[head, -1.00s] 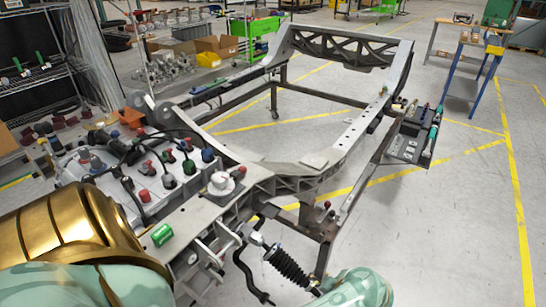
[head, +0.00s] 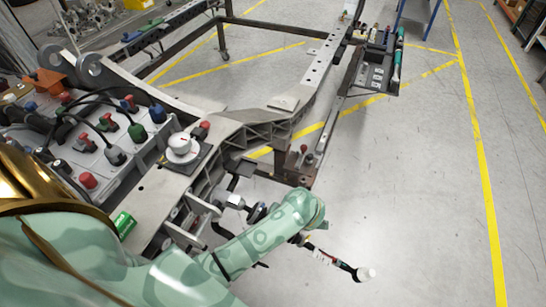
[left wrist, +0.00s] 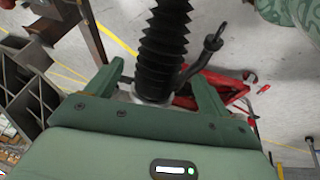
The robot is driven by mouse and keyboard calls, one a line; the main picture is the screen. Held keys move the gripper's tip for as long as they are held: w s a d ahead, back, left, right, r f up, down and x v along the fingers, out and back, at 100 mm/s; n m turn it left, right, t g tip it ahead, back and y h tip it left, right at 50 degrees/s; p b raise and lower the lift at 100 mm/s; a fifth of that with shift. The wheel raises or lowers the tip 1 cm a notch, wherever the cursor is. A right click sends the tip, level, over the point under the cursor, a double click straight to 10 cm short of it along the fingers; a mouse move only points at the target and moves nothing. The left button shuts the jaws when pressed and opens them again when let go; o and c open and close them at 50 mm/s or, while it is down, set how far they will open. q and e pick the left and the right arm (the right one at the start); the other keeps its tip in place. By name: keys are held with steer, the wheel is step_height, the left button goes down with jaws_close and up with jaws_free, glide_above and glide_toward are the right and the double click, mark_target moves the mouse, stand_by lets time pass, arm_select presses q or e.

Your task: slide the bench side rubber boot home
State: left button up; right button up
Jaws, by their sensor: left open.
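The black ribbed rubber boot (left wrist: 163,38) stands large in the left wrist view, between the two fingers of my left gripper (left wrist: 160,88). The fingers are open, one on each side of it, and I cannot tell whether either touches it. A pale metal part (left wrist: 133,98) shows at the boot's near end, close to the palm. In the head view my green patterned arm covers most of the boot and hides the left gripper. The rod with a white end (head: 366,274) comes out past the arm at lower right. My right gripper is in neither view.
The grey chassis frame (head: 262,122) runs from the centre to the back. A black tool tray (head: 372,75) hangs at the frame's right. Floor at right is clear.

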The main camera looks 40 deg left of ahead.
arm_select(q)
steer(key=b+x, duration=0.2)
steer(key=x, duration=0.3)
steer(key=shift+f, duration=0.15)
steer(key=shift+w+a+f, duration=0.1)
steer(key=shift+a+f, duration=0.1)
steer(key=shift+f, duration=0.15)
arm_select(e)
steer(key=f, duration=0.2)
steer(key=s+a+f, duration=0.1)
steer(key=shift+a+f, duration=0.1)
